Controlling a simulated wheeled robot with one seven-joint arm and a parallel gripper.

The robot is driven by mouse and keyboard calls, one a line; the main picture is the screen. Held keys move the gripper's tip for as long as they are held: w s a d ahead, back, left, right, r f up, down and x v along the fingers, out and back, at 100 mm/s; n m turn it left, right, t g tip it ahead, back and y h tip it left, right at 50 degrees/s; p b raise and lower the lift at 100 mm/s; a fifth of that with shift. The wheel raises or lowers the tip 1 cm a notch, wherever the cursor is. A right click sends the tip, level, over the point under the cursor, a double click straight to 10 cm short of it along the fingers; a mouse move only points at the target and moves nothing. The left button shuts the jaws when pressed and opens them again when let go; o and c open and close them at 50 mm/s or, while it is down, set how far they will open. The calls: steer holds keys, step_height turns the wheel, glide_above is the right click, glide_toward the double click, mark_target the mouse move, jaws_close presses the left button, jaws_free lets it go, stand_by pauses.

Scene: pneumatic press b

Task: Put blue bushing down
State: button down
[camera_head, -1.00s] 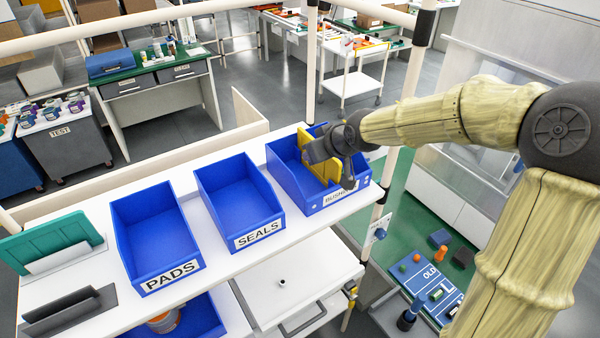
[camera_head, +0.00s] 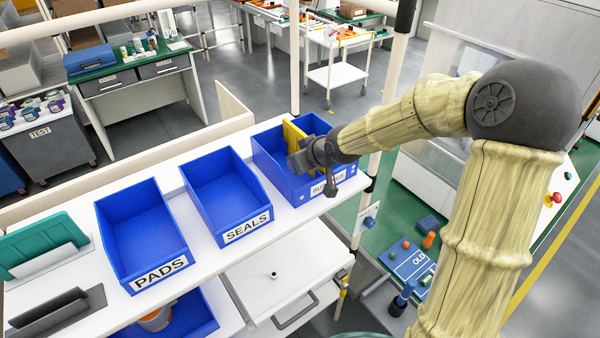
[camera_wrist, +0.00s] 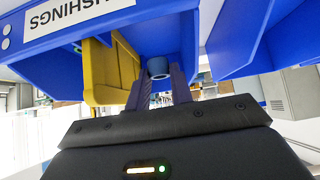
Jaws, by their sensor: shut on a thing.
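The blue bushing (camera_wrist: 158,68) is a small hollow cylinder, seen in the wrist view between my two fingertips. My gripper (camera_wrist: 158,88) is shut on it. In the head view my gripper (camera_head: 297,161) is at the front part of the blue BUSHINGS bin (camera_head: 268,162), close to the yellow divider (camera_head: 292,134). The bin (camera_wrist: 165,27) and its label appear upside down in the wrist view, with the yellow divider (camera_wrist: 103,75) left of the bushing. The bushing is hidden by my gripper in the head view. I cannot tell whether it touches the bin.
The SEALS bin (camera_head: 243,232) and PADS bin (camera_head: 159,275) stand to the left on the same white shelf (camera_head: 205,248). A white drawer unit (camera_head: 300,265) is below. A green table with a blue OLD board (camera_head: 408,262) is to the lower right.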

steer(key=shift+d+f, duration=0.2)
steer(key=shift+f, duration=0.15)
step_height(320, 180, down, 3)
steer(key=shift+s, duration=0.1)
steer(key=shift+f, duration=0.15)
steer(key=shift+f, duration=0.35)
steer(key=shift+s+f+b, duration=0.15)
steer(key=shift+f+b, duration=0.1)
steer(key=shift+b, duration=0.25)
steer(key=c, duration=1.2)
jaws_free()
steer(key=shift+f, duration=0.1)
steer(key=shift+c, duration=0.2)
